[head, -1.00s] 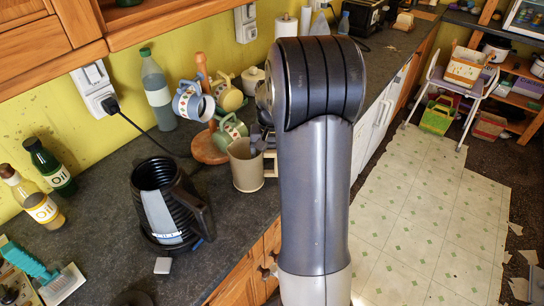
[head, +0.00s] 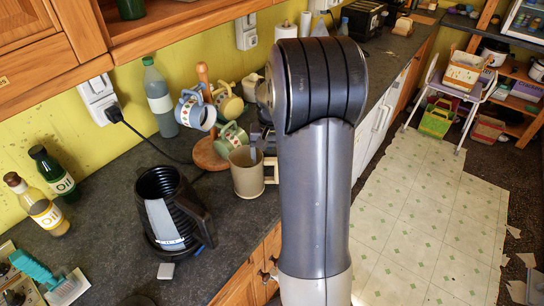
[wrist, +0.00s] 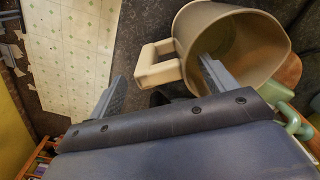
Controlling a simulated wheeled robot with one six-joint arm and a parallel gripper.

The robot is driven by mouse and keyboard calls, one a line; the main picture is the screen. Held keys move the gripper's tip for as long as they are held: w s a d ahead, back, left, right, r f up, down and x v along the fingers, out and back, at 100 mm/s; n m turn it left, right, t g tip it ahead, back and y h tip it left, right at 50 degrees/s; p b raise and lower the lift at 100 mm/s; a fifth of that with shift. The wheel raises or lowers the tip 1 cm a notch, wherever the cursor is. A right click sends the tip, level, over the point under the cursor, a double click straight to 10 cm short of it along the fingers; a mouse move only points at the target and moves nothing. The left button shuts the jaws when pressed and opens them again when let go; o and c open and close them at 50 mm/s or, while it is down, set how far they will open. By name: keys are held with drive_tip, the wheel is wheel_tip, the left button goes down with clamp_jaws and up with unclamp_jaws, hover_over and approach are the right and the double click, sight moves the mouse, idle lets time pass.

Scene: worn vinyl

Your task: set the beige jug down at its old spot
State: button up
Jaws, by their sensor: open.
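The beige jug (head: 247,178) stands upright on the dark counter, just right of the wooden mug stand, with its handle to the right. In the wrist view the jug (wrist: 245,45) shows its open mouth, and its handle (wrist: 157,66) lies between my fingers. My gripper (wrist: 163,86) is open. One finger reaches over the rim into the jug's mouth; the other is outside, beyond the handle. In the head view my arm hides most of the gripper, and only a grey finger shows at the mouth.
The mug stand (head: 205,130) with hanging mugs is close behind and left of the jug. A black kettle (head: 160,190) stands to the left. A green bottle (head: 159,98) is by the wall. The counter's front edge (head: 245,255) is near. Bare counter lies between kettle and jug.

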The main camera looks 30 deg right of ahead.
drive_tip(key=shift+r+p, duration=1.7)
drive_tip(key=shift+r, duration=0.65)
wheel_tip(320, 180, up, 11)
drive_tip(key=b, duration=0.1)
drive_tip(key=shift+b, duration=0.35)
drive_tip(key=shift+f, duration=0.2)
wheel_tip(320, 180, down, 12)
drive_tip(key=shift+r+p, duration=0.1)
drive_tip(key=shift+p, duration=0.3)
drive_tip(key=shift+s+r, duration=0.1)
drive_tip(key=shift+s, duration=0.05)
